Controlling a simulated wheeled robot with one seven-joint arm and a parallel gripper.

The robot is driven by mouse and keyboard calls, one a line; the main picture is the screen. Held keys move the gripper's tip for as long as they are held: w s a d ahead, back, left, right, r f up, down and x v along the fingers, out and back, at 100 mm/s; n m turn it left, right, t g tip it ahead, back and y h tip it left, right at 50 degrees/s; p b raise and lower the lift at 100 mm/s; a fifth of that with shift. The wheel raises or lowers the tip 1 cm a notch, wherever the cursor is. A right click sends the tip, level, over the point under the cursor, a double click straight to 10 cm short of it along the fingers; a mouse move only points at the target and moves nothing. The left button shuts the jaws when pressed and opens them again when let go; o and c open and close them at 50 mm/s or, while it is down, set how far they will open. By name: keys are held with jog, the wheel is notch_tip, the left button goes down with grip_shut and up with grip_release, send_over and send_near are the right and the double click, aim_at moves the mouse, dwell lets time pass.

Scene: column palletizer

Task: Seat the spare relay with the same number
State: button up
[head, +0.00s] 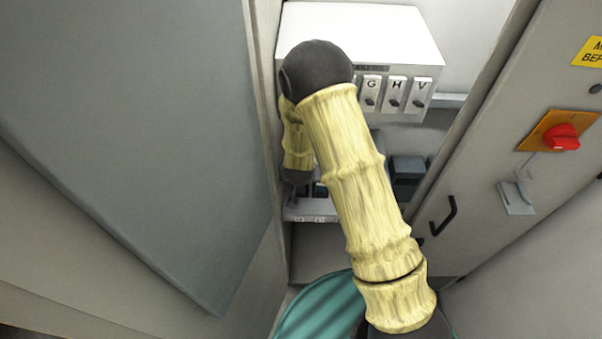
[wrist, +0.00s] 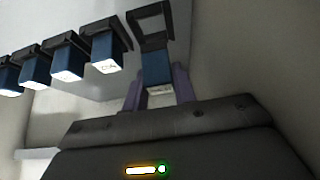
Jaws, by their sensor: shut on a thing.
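In the wrist view my gripper (wrist: 158,82) is shut on a blue relay (wrist: 156,66), with a purple-grey finger on each side of it. The held relay has a pale label on its near end, too small to read. A black square frame (wrist: 151,22) shows just beyond it; I cannot tell whether the two touch. Several other blue relays (wrist: 104,62) with black parts and white labels stand in a row to the left; their marks are not clearly legible. In the head view my arm hides the gripper's work area and the held relay.
A white unit (head: 360,32) with switches lettered G, H and V sits at the back of the cabinet. A dark block (head: 407,172) is below it. A grey door (head: 150,130) bounds the left. A red rotary switch (head: 562,137) and black handle (head: 440,215) are right.

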jog(key=shift+a+f+b, duration=0.1)
jog(key=shift+f+b, duration=0.65)
jog(key=shift+f, duration=0.45)
jog(key=shift+s+f+b, duration=0.1)
jog(key=shift+f+b, duration=0.3)
jog(key=shift+f, duration=0.4)
jog(key=shift+b, duration=0.3)
jog(key=o, duration=1.1)
jog(key=shift+w, duration=0.2)
jog(key=shift+c, duration=0.2)
jog(key=shift+s, duration=0.1)
